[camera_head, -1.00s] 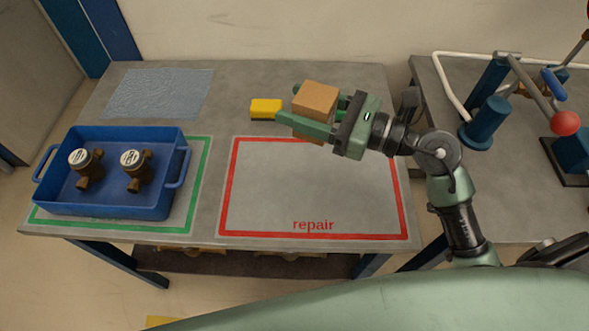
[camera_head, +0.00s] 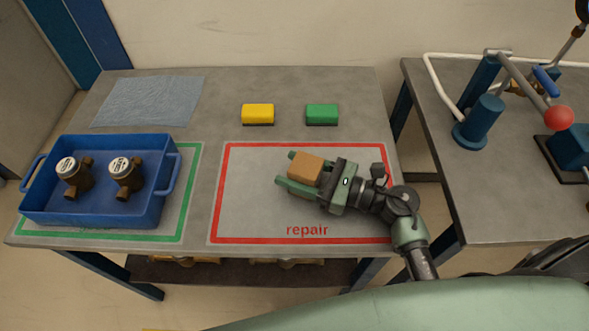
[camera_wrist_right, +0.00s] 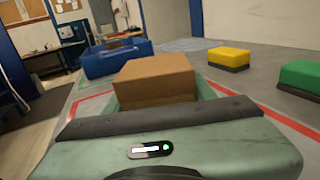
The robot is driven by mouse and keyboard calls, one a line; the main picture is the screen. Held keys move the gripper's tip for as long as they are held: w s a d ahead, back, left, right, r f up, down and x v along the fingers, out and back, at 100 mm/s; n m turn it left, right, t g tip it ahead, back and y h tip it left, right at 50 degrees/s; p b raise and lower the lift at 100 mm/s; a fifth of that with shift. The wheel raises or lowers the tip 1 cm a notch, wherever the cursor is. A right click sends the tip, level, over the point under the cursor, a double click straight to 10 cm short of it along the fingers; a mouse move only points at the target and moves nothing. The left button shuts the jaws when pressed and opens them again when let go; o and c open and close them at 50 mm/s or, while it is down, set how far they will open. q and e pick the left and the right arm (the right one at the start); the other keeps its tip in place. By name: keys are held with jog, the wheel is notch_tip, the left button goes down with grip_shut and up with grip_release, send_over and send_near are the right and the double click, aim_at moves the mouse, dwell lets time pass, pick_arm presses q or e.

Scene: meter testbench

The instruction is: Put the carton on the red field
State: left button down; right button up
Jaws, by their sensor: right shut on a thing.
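The brown carton (camera_head: 305,167) is between the fingers of my right gripper (camera_head: 291,172), which is shut on it. In the head view, carton and gripper are over the inside of the red-outlined field (camera_head: 240,215) marked "repair". Whether the carton touches the table cannot be told. The right wrist view shows the carton (camera_wrist_right: 155,80) close in front of the gripper, its lower part partly hidden by the gripper body. The red outline (camera_wrist_right: 285,118) shows behind it. My left gripper is not in view.
A yellow block (camera_head: 258,112) and a green block (camera_head: 322,112) lie behind the red field. A blue tray (camera_head: 100,215) with two meters stands on the green-outlined field at left. A blue-grey cloth (camera_head: 148,102) lies at back left. A second bench with pipework is at right.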

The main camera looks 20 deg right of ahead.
aim_at(319, 180)
jog(key=shift+f, duration=0.15)
jog(key=o, duration=1.1)
jog(key=shift+f, duration=0.1)
jog(key=shift+c, duration=0.2)
jog(key=o, duration=0.4)
jog(key=shift+r, duration=0.2)
jog(key=b+v, duration=0.2)
jog(key=v, duration=0.4)
jog(key=shift+f, duration=0.15)
jog(key=shift+v, duration=0.75)
